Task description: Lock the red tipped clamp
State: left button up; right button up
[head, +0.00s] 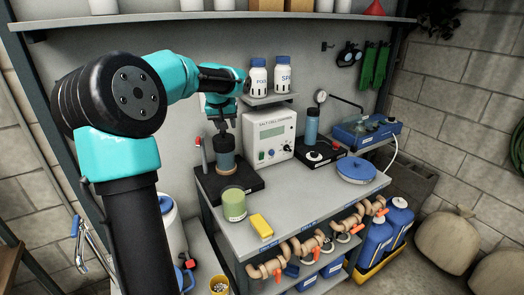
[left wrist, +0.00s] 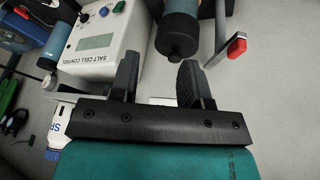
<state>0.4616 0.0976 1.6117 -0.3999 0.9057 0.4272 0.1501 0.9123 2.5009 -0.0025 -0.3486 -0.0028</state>
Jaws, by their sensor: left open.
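The clamp shows its red tip (head: 199,141) at the left of a black base (head: 242,185), beside an upright blue-grey cylinder (head: 226,161) with a dark top. In the left wrist view the red tip (left wrist: 236,46) sits at the end of a pale metal lever, right of the dark-capped cylinder (left wrist: 178,30). My left gripper (head: 221,122) is above the cylinder, pointing down. In the left wrist view its two fingers (left wrist: 158,72) are spread with nothing between them, and the red tip lies outside them to the right. My right gripper is not in view.
A white salt cell control box (head: 268,134) stands right of the clamp, below a small shelf with two white bottles (head: 270,76). A green cup (head: 233,204) and a yellow sponge (head: 261,226) are in front. A blue round lid (head: 356,170) lies at right.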

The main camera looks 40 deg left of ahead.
aim_at(198, 138)
pick_arm(q)
jog(key=w+d+f+m+t+h, duration=0.1)
jog(key=w+d+f+m+h, duration=0.1)
jog(key=w+d+f, duration=0.5)
jog(key=d+f, duration=0.3)
jog(key=shift+w, duration=0.25)
jog(key=shift+r, duration=0.1)
jog(key=s+a+r+n+g+y, duration=0.1)
jog(key=s+a+r+n+y, duration=0.1)
jog(key=s+a+r, duration=1.4)
notch_tip(198, 138, up, 2)
jog(key=shift+s+a+r+g+y, duration=0.1)
jog(key=shift+s+a+g+y, duration=0.3)
jog(key=shift+s, duration=0.2)
jog(key=x, duration=1.7)
jog(key=shift+w+a+f, duration=0.1)
jog(key=shift+w+f, duration=0.05)
jog(key=shift+f, duration=0.1)
